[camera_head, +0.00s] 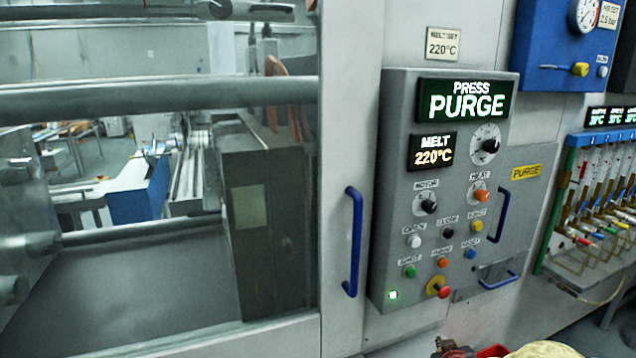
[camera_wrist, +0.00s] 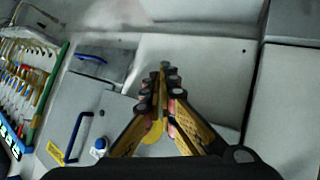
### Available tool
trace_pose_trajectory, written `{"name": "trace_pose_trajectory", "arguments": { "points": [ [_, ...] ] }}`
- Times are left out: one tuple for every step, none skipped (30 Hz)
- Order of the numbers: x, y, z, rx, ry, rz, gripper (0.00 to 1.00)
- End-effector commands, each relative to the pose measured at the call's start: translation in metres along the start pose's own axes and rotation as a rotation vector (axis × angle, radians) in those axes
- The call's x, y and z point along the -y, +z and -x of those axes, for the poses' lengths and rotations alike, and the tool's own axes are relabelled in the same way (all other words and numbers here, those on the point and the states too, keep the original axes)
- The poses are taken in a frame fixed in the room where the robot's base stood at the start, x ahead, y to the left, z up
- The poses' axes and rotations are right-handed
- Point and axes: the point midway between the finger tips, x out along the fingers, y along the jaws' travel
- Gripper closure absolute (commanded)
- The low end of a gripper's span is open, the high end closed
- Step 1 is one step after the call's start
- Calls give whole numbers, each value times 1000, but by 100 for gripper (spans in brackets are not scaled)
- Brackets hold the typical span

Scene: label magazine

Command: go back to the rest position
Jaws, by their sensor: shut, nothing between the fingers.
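My gripper (camera_wrist: 165,70) shows in the wrist view with its fingertips together and nothing between them. In that view it is in front of a pale grey machine panel, and I cannot tell its distance from it. A small yellow round thing (camera_wrist: 153,132) shows between the finger links. In the head view the grey control panel (camera_head: 395,180) reads PRESS PURGE and MELT 220°C, with knobs, coloured buttons and a lit green lamp. My gripper is not clearly visible in the head view.
A blue door handle (camera_head: 354,242) stands out left of the panel. A yellow PURGE label (camera_head: 526,172) marks a cover with blue handles. A rack of coloured flow tubes (camera_head: 600,190) is at the right. A blue gauge box (camera_head: 545,50) hangs above it.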

Motion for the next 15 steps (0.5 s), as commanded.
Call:
{"name": "trace_pose_trajectory", "arguments": {
  "points": [
    [10, 7, 14, 56, -47, -36, 100],
    [18, 12, 22, 95, -76, -59, 100],
    [26, 20, 36, 149, -112, -89, 100],
    [33, 25, 47, 189, -137, -109, 100],
    [38, 29, 59, 228, -160, -128, 100],
    [45, 35, 76, 279, -187, -154, 100],
    [50, 38, 91, 317, -205, -170, 100],
    [55, 42, 106, 355, -222, -184, 100],
    [60, 46, 127, 405, -241, -203, 100],
    [63, 49, 144, 440, -252, -215, 100],
    [65, 52, 161, 474, -261, -224, 100],
    [68, 55, 183, 515, -271, -236, 100],
    [69, 57, 201, 544, -277, -242, 100],
    [70, 60, 218, 571, -281, -246, 100],
    [70, 61, 241, 601, -284, -251, 100]
  ]
}}
